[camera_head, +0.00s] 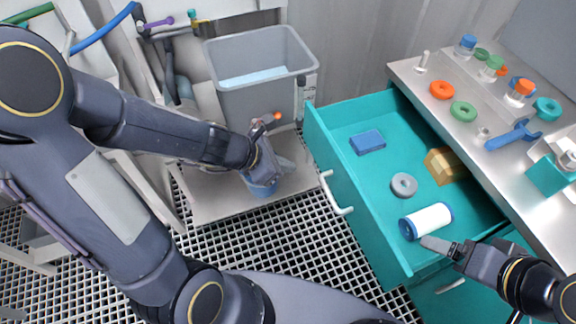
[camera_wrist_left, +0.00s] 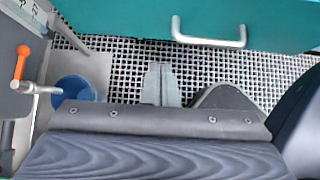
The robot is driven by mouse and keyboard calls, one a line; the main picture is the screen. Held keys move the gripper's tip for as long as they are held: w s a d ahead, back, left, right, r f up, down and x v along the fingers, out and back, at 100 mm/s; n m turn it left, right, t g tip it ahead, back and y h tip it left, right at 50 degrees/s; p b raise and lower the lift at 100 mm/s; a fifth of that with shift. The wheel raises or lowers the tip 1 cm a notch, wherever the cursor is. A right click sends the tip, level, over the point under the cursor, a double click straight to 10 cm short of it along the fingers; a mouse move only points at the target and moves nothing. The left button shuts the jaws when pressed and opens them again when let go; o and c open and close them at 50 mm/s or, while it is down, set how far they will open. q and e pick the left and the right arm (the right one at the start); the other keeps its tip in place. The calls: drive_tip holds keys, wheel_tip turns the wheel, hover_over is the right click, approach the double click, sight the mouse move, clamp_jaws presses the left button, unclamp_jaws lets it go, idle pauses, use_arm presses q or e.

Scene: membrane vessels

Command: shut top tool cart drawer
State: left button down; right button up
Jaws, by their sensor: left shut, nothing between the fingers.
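The tool cart's top drawer (camera_head: 360,219) is teal and pulled well out to the left, with a white bar handle (camera_head: 334,193) on its front. In the left wrist view the handle (camera_wrist_left: 208,41) and teal front (camera_wrist_left: 110,18) are at the top. My left gripper (camera_head: 287,167) is shut and empty, left of the drawer front and apart from the handle. Its closed fingers (camera_wrist_left: 160,84) also show in the left wrist view. My right gripper (camera_head: 428,241) is at the drawer's near right corner, by the white roll; its finger gap cannot be made out.
The drawer holds a blue block (camera_head: 367,142), a grey ring (camera_head: 404,185), a yellow-brown block (camera_head: 446,166) and a white roll with blue ends (camera_head: 428,220). The cart top (camera_head: 437,107) carries caps, rings and a blue wrench (camera_head: 513,135). A grey bin (camera_head: 260,95) and a blue cup (camera_head: 262,188) are at left.

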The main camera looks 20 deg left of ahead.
sight(328, 168)
use_arm(q)
drive_tip(key=b+x, duration=0.1)
drive_tip(key=x, duration=0.2)
drive_tip(key=r+b+x, duration=0.1)
drive_tip(key=x, duration=0.2)
drive_tip(key=d+b+x, duration=0.1)
drive_tip(key=x, duration=0.2)
drive_tip(key=shift+w+d+r, duration=0.1)
drive_tip(key=shift+w+r, duration=0.15)
drive_tip(key=shift+w, duration=0.15)
drive_tip(key=shift+w+d, duration=0.35)
drive_tip(key=shift+d, duration=0.1)
